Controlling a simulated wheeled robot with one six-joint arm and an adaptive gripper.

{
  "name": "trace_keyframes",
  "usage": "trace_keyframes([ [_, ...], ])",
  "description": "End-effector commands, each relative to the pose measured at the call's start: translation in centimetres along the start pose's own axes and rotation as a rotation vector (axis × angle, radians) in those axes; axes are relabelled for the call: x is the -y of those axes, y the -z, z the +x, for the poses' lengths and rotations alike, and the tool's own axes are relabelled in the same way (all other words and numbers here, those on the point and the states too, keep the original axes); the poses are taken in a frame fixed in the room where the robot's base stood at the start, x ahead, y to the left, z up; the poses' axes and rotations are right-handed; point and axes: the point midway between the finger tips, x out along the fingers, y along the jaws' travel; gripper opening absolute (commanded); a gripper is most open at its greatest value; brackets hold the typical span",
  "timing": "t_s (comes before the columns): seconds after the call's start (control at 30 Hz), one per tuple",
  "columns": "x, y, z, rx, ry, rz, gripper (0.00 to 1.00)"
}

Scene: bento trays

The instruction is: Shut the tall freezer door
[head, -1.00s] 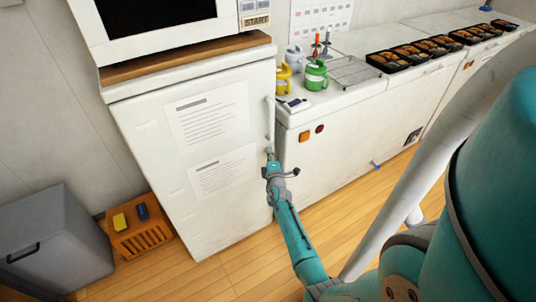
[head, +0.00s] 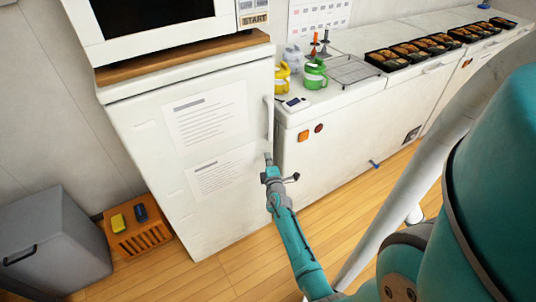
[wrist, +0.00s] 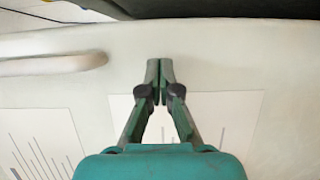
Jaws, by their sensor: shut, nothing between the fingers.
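The tall white freezer (head: 150,140) stands at the left in the head view, with two printed sheets on its door. Its door (head: 215,205) looks flush with the body, with no gap that I can see. The vertical white handle (head: 269,118) is on the door's right side; it also shows in the wrist view (wrist: 55,64) at the left. My gripper (head: 267,158) is shut and empty, just below the handle's lower end. In the wrist view my fingertips (wrist: 160,62) point at the door face, beside the handle. I cannot tell whether they touch the door.
A microwave (head: 165,22) sits on a wooden board on top of the freezer. A white counter (head: 350,115) with mugs and several bento trays (head: 430,46) runs to the right. An orange crate (head: 138,236) and a grey bin (head: 55,240) stand left on the wooden floor.

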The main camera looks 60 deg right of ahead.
Motion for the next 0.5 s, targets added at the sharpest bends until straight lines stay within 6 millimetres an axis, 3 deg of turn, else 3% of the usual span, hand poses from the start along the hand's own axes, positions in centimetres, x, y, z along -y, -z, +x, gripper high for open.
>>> trace_keyframes([
  [0.3, 0.5, -0.4, -6.0, 0.007, 0.005, -0.001, 0.0],
  [0.5, 0.5, -0.5, -8.2, 0.01, 0.004, -0.001, 0.0],
])
